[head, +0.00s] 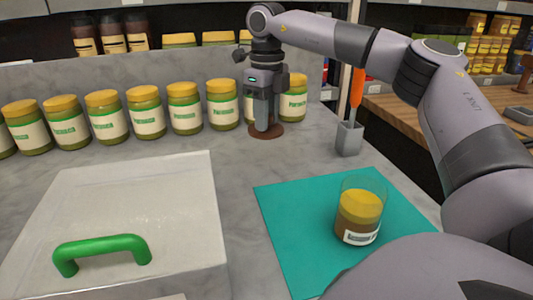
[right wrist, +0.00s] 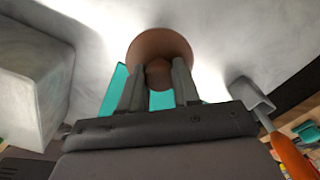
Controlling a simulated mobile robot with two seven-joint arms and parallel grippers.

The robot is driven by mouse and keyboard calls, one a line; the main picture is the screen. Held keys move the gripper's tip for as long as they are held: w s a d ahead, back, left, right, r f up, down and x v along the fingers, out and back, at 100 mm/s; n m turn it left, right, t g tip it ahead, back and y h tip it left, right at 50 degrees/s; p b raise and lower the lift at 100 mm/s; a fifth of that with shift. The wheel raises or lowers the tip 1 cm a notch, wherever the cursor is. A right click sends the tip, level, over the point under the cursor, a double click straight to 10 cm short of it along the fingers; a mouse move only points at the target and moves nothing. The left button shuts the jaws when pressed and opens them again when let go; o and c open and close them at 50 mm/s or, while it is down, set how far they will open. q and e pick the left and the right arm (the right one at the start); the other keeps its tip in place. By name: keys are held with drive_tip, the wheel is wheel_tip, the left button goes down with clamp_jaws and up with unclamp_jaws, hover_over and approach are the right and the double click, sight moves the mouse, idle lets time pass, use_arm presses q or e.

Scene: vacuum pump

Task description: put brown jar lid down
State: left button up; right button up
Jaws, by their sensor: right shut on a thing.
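The brown jar lid (head: 279,131) is a flat round disc near the back of the grey counter, just in front of the row of jars. My right gripper (head: 265,125) points down over it and is shut on its knob. In the right wrist view the lid (right wrist: 160,43) shows as a brown disc, with its knob (right wrist: 158,75) between the two fingers. Whether the lid touches the counter or hangs just above it, I cannot tell. An open glass jar (head: 360,212) with brown and yellow contents stands on a teal mat (head: 290,225). My left gripper is out of view.
Several yellow-lidded jars (head: 185,108) line the back of the counter, close to my right gripper. A grey holder (head: 349,139) with an orange-handled tool (head: 357,87) stands to the right. A clear-topped box (head: 130,200) with a green handle (head: 102,248) fills the front left.

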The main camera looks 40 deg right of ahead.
wheel_tip(320, 180, down, 9)
drive_tip(key=shift+r, duration=0.1)
idle(0.3)
drive_tip(key=shift+f, duration=0.2)
drive_tip(key=o, duration=1)
drive_tip(key=shift+r, duration=0.1)
wheel_tip(320, 180, up, 12)
drive_tip(key=shift+r, duration=0.1)
